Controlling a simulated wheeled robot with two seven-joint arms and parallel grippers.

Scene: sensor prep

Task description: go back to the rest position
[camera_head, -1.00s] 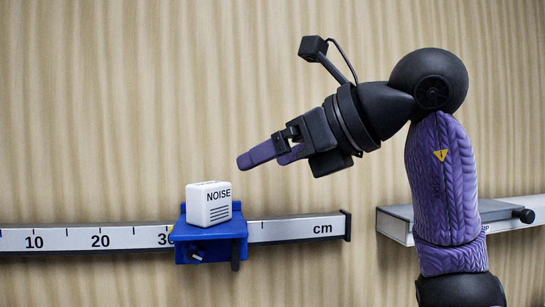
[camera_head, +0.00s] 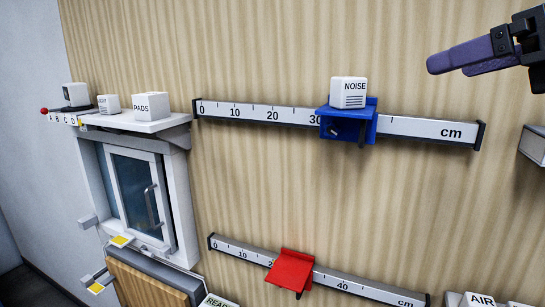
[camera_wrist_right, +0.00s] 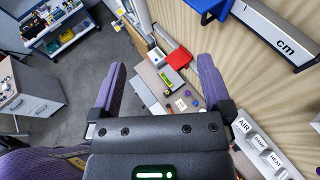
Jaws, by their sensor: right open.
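My right gripper (camera_head: 474,58) is at the upper right of the head view, with its purple fingers pointing left, and it is empty. In the right wrist view the two purple fingers (camera_wrist_right: 158,88) stand wide apart with nothing between them. The white NOISE cube (camera_head: 348,93) sits on the blue carriage (camera_head: 347,124) of the upper ruler, to the left of and below the gripper and apart from it. My left gripper is not in view.
The upper ruler (camera_head: 265,113) and a lower ruler (camera_head: 365,284) with a red carriage (camera_head: 291,270) are on the wood-patterned wall. A shelf (camera_head: 135,124) above a small window (camera_head: 140,195) bears white cubes. White blocks (camera_wrist_right: 262,150) labelled AIR, DAMP and HEAT show in the wrist view.

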